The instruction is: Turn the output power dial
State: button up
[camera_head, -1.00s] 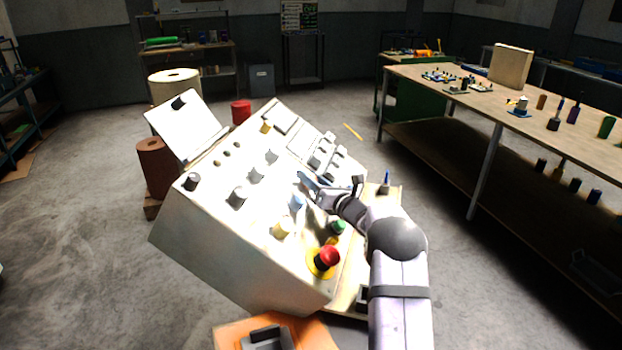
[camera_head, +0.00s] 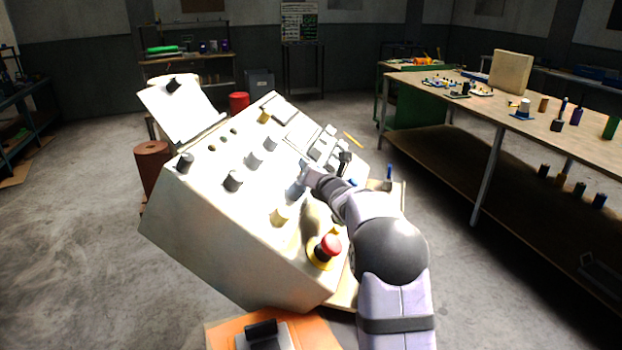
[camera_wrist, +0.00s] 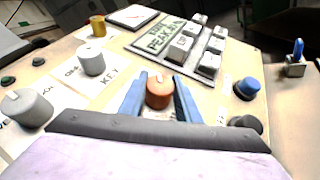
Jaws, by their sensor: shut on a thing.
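My gripper (camera_wrist: 159,95) is shut on an orange-red dial (camera_wrist: 158,91), with one blue finger on each side. In the head view my gripper (camera_head: 308,180) is down at the middle of the sloped control panel (camera_head: 215,245), and my arm covers part of the panel. The held dial cannot be made out there. Its label is hidden in the wrist view, so I cannot tell its name. Grey dials stand to its left, one nearer (camera_wrist: 27,108) and one farther (camera_wrist: 91,61). A yellow dial (camera_wrist: 97,26) is farther back.
A blue button (camera_wrist: 247,88) and a dark button (camera_wrist: 246,124) are right of the gripper. A bank of pale keys (camera_wrist: 180,48) lies beyond it. A red mushroom button (camera_head: 328,246) is near the panel's front. A workbench (camera_head: 460,95) stands right.

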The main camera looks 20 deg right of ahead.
jog(key=shift+r, duration=0.2)
jog(key=o, duration=1.1)
jog(key=shift+c, duration=0.2)
jog(key=shift+f, duration=0.1)
jog(key=shift+s+b, duration=0.35)
jog(key=shift+s, duration=0.2)
jog(key=shift+s+a+r+b, duration=0.1)
jog(key=shift+s+r+b, duration=0.2)
jog(key=shift+s, duration=0.7)
jog(key=shift+s+r+b, duration=0.15)
jog(key=shift+s+b, duration=0.3)
jog(key=shift+s, duration=0.6)
jog(key=shift+s+a+r+b, duration=0.1)
jog(key=shift+s+r+b, duration=0.2)
jog(key=shift+s, duration=0.7)
jog(key=shift+f, duration=0.1)
